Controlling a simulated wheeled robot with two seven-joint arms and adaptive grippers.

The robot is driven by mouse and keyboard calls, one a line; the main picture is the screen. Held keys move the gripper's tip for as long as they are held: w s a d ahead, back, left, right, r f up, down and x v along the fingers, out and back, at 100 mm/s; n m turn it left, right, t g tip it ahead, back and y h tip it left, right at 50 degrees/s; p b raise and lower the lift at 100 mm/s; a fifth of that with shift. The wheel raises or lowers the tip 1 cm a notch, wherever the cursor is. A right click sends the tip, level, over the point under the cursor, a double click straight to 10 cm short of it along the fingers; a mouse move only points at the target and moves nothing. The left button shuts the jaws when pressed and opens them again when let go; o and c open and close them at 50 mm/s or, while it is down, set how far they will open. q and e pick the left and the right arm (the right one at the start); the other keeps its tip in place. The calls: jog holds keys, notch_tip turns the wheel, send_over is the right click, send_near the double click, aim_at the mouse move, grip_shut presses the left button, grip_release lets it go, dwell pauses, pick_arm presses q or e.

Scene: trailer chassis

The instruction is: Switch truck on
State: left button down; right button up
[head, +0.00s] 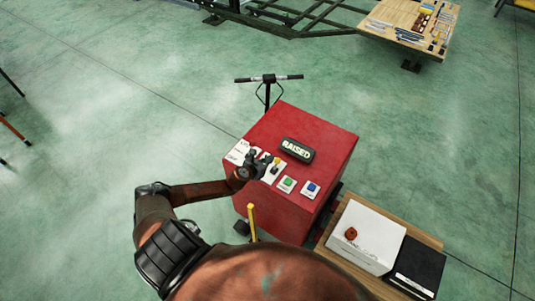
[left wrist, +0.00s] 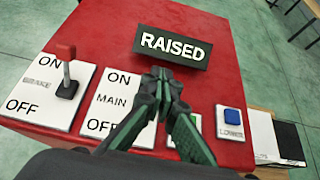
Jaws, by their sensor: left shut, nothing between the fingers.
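The truck is a red box (head: 318,130) with a handlebar (head: 268,78) at its far end. On its top, a white MAIN plate (left wrist: 112,88) carries ON at the far end and OFF at the near end. My left gripper (head: 262,163) is shut and empty over the MAIN plate's right part; it also shows in the left wrist view (left wrist: 160,78). In the wrist view its fingers hide any lever on that plate. Left of it, the BRAKE plate (left wrist: 30,105) has a red-knobbed lever (left wrist: 68,72) standing up on the ON side. My right gripper is out of view.
A black RAISED sign (head: 297,149) stands beyond the switches. A green button (head: 287,183) and a blue LOWER button (head: 312,188) sit to the right. A wooden table (head: 345,262) with a white box and a black item is close by, right of the truck.

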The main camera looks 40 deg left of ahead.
pick_arm(q)
jog(key=r, duration=0.2)
jog(key=s+r, duration=0.1)
jog(key=r, duration=0.1)
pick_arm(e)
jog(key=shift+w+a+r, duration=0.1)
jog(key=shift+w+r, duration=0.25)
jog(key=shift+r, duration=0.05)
pick_arm(q)
jog(key=shift+s, duration=0.1)
